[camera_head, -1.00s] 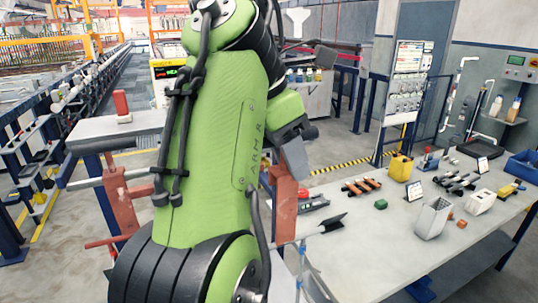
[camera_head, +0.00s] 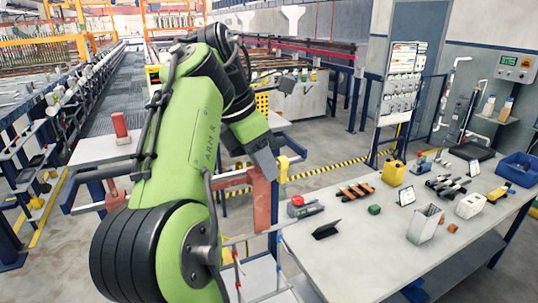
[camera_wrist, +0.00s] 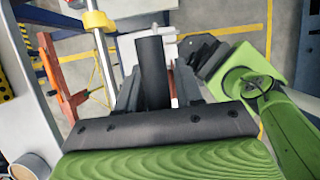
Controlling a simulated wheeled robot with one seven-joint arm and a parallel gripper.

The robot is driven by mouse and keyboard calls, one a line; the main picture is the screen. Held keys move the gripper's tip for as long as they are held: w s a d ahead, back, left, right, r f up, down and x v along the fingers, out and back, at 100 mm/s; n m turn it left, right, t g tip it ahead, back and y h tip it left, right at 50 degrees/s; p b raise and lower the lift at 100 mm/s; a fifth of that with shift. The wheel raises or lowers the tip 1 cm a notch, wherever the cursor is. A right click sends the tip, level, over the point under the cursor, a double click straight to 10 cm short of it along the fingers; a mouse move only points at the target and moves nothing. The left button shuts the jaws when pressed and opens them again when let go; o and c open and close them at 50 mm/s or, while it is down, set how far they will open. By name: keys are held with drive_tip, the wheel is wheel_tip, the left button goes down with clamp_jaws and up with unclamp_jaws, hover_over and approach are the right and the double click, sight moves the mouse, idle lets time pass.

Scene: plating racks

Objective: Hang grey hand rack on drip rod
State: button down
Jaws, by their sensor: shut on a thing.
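My gripper (camera_wrist: 157,88) is shut on a dark grey upright bar, which I take to be part of the grey hand rack (camera_wrist: 151,62). The rest of the rack is hidden or cannot be told apart in the wrist view. In the head view my arm's end hangs down beside a red post. A silver rod with a yellow fitting, likely the drip rod (camera_wrist: 104,55), runs left of the held bar in the wrist view. The yellow fitting also shows in the head view (camera_head: 283,168). The rack and rod look apart; contact cannot be told.
A red post (camera_head: 265,208) stands below my arm's end. A grey worktable (camera_head: 345,262) at right carries a yellow can (camera_head: 393,173), a pale container (camera_head: 424,224) and a blue bin (camera_head: 518,167). A red-topped stand (camera_head: 120,127) is at left. Open floor lies behind.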

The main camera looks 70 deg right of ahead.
drive_tip(key=shift+w+d+r+p, duration=0.15)
drive_tip(key=shift+w+d+p, duration=1.35)
drive_tip(key=shift+p, duration=0.45)
drive_tip(key=shift+w+d+r+p, duration=0.1)
drive_tip(key=shift+w+d+p, duration=1.35)
drive_tip(key=shift+p, duration=0.45)
drive_tip(key=shift+w+d+f, duration=0.1)
drive_tip(key=shift+d+f, duration=0.05)
drive_tip(key=shift+f, duration=0.2)
drive_tip(key=shift+f+b, duration=1.35)
drive_tip(key=shift+f, duration=0.3)
drive_tip(key=c, duration=0.7)
unclamp_jaws()
drive_tip(key=shift+o, duration=0.2)
drive_tip(key=p+v, duration=0.2)
drive_tip(key=v, duration=0.5)
drive_tip(key=shift+r+p, duration=0.3)
drive_tip(key=shift+r, duration=0.05)
drive_tip(key=shift+w+f, duration=0.1)
drive_tip(key=shift+w, duration=0.05)
